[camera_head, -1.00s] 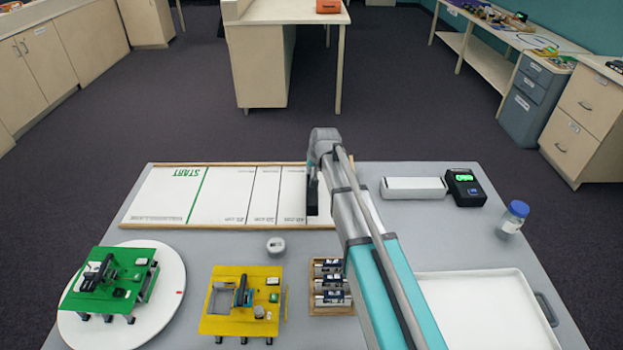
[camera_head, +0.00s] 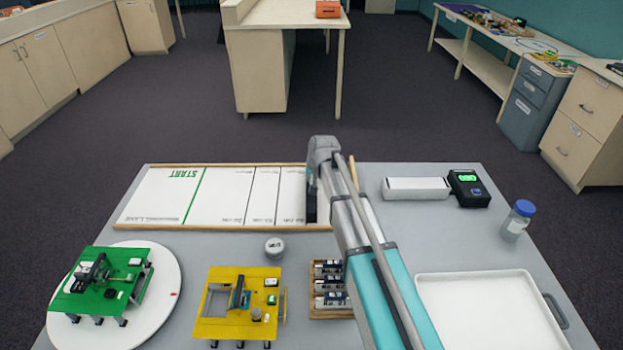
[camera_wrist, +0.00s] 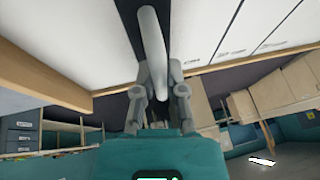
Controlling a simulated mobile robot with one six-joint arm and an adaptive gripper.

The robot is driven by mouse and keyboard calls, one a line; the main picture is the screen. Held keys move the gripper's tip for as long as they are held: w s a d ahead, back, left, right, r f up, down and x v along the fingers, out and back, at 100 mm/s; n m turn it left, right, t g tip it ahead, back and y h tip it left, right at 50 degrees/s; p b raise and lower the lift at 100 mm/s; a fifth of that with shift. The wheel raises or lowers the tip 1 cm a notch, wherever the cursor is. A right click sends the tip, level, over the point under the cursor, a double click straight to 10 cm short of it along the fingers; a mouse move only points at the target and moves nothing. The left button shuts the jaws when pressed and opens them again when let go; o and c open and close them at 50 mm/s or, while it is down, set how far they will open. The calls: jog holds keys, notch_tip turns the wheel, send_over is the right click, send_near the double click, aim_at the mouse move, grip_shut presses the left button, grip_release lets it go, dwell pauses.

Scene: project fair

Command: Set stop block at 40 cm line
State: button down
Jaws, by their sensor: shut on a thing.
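The white measuring lane (camera_head: 225,199) lies along the table's back, with a green START line and several thin black lines. Its small labels are too fine to read surely. The dark stop block (camera_head: 311,211) stands across the lane's right part, just right of the rightmost visible line, partly hidden by my arm. My gripper (camera_wrist: 153,50) is shut on it at the lane; in the wrist view the block shows as a dark strip (camera_wrist: 124,14) beside the pale finger. The fingertips are hidden behind my arm in the head view. Exact contact with the line cannot be told.
A grey-white puck (camera_head: 274,247) sits in front of the lane. Green (camera_head: 100,283) and yellow (camera_head: 240,302) models stand at front left. A white bar (camera_head: 416,188), black display (camera_head: 467,189), blue-capped jar (camera_head: 517,220) and white tray (camera_head: 490,312) are on the right.

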jog(key=shift+f, duration=0.1)
jog(key=c, duration=0.7)
grip_release()
jog(key=shift+r, duration=0.2)
jog(key=p+v, duration=1.1)
jog(key=v, duration=0.1)
dwell(0.5)
jog(key=s+d+g, duration=0.1)
jog(key=s+d, duration=0.4)
jog(key=s, duration=0.3)
jog(key=s+d+f+g+h, duration=0.1)
jog(key=s+d, duration=0.3)
jog(key=s, duration=0.4)
jog(key=s+d+g+h, duration=0.1)
jog(key=s+d+g, duration=0.1)
jog(key=s+d, duration=0.3)
jog(key=s, duration=0.3)
jog(key=shift+s+d+f+g, duration=0.3)
jog(key=shift+s+d+f, duration=0.05)
jog(key=shift+s+f, duration=0.05)
